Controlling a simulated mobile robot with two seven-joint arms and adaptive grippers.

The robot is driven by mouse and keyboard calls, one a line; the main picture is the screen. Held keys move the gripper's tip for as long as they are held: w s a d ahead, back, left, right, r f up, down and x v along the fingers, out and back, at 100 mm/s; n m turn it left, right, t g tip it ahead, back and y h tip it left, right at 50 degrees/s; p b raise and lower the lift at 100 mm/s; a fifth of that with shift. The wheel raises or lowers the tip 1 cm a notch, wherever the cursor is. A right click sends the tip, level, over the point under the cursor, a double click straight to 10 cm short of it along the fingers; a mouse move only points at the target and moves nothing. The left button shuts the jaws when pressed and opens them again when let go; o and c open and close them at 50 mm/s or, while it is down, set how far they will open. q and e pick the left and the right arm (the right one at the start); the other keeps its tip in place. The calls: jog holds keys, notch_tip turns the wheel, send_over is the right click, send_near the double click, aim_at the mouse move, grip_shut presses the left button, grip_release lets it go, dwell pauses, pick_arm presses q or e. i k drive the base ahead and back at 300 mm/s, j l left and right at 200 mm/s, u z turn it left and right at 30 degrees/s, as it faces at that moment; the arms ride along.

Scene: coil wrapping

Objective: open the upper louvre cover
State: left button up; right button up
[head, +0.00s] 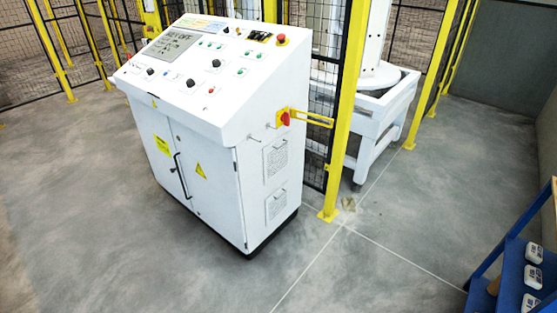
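The upper louvre cover (276,160) is a small slotted panel on the right side wall of the white control cabinet (222,150). It looks closed against the wall. A similar lower louvre cover (277,204) sits below it, near the cabinet's base, and also looks closed. A red knob on a yellow plate (285,118) is mounted just above the upper cover. Neither of my grippers is in the head view.
A yellow fence post (344,120) with black mesh stands close to the right of the louvred side. A white machine frame (381,125) is behind it. A blue rack (513,270) with small white items stands at the lower right. Grey floor (370,260) before the cabinet is clear.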

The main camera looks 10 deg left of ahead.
aim_at(277, 155)
jog(key=i+l+u, duration=0.1)
jog(key=i+l, duration=0.15)
jog(key=i, duration=0.3)
jog(key=i+l+u, duration=0.1)
jog(key=i+l, duration=0.2)
jog(key=i, duration=0.25)
jog(key=i+l, duration=0.35)
jog(key=i, duration=0.2)
jog(key=j+u, duration=0.05)
